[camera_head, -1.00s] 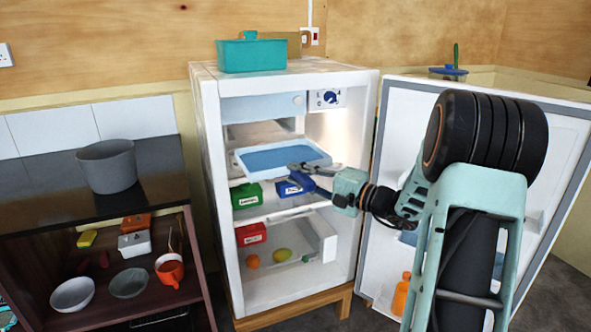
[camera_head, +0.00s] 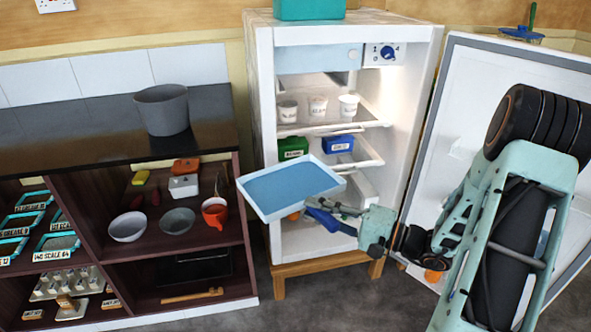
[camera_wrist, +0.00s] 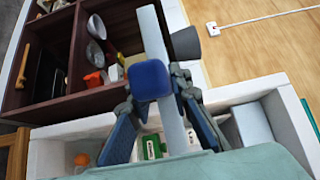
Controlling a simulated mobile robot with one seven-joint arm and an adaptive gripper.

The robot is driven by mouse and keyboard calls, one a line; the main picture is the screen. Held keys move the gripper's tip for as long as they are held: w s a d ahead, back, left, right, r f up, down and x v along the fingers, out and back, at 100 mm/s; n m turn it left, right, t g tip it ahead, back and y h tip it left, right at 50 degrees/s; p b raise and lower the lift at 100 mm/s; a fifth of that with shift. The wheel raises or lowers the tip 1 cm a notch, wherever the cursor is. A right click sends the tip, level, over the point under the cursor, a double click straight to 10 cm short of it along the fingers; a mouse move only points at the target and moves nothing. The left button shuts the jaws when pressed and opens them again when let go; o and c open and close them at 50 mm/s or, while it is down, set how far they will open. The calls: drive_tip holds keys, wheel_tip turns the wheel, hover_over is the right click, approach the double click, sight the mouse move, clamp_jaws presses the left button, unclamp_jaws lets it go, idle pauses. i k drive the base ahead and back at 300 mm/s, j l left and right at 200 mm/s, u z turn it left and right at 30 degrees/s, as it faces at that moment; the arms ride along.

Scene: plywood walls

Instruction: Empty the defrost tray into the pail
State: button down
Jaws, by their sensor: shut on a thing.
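The defrost tray (camera_head: 253,203) is a shallow, light rectangular tray with a flat blue surface inside. It is in the air in front of the open fridge. My gripper (camera_head: 318,211) is shut on its right-hand side, with blue fingers at the edge. In the wrist view the tray (camera_wrist: 153,35) shows as a narrow pale strip between the fingers, with a blue rounded block on it. The pail (camera_head: 162,112) is dark grey and stands on the black counter, left of the tray and apart from it. It also shows in the wrist view (camera_wrist: 185,43); its inside is hidden.
The fridge (camera_head: 262,120) holds white cups (camera_head: 318,107), a green box (camera_head: 293,147) and a blue box (camera_head: 338,143). Its door (camera_head: 460,120) stands open to the right.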

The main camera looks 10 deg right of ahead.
sight(164, 110)
drive_tip(key=j+u, duration=0.3)
drive_tip(key=j, duration=1.1)
drive_tip(key=j+u, duration=0.3)
drive_tip(key=j, duration=1.05)
drive_tip(key=i, duration=0.05)
